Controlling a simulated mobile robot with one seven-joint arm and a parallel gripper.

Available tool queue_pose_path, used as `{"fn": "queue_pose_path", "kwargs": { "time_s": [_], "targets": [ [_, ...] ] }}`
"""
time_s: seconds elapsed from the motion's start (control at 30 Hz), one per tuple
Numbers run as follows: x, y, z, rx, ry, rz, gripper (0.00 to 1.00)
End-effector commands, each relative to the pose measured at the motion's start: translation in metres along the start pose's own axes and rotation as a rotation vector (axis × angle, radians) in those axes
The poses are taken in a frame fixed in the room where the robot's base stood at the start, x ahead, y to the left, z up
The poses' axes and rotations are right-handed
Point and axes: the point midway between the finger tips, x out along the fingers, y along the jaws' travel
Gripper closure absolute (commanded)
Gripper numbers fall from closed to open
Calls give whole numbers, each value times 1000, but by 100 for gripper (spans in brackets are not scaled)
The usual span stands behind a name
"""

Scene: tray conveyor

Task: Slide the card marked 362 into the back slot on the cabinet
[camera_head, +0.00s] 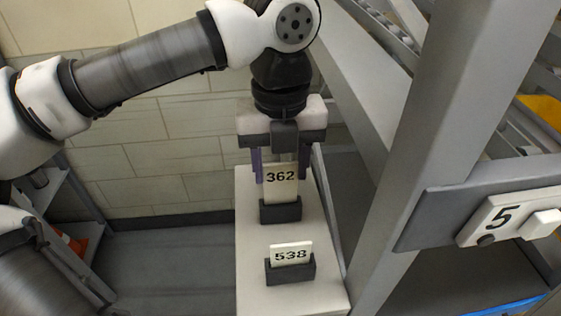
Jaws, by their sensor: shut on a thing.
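The card marked 362 (281,179) is a cream upright card above the back slot holder (281,211), a dark block on the white cabinet top (249,235). Its lower edge meets the holder in the picture; I cannot tell how deep it sits in the slot. My gripper (280,165) points down from above and is shut on the card, with a finger at each side. The front slot holder (290,271) holds a second card marked 538 (291,254), which stands low in it.
A grey metal frame post (415,130) rises close to the right of the cabinet. A panel marked 5 (505,217) with a white button is fixed to it. A tiled wall (130,150) stands behind. Grey floor (175,265) lies open left of the cabinet.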

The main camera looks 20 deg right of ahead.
Motion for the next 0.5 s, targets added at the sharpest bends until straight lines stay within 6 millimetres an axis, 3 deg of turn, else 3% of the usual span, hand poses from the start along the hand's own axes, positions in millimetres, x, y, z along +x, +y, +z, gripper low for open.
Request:
{"fn": "queue_pose_path", "kwargs": {
  "time_s": [0.5],
  "targets": [
    [14, 0, 0, 0, 0, 1, 73]
  ]
}}
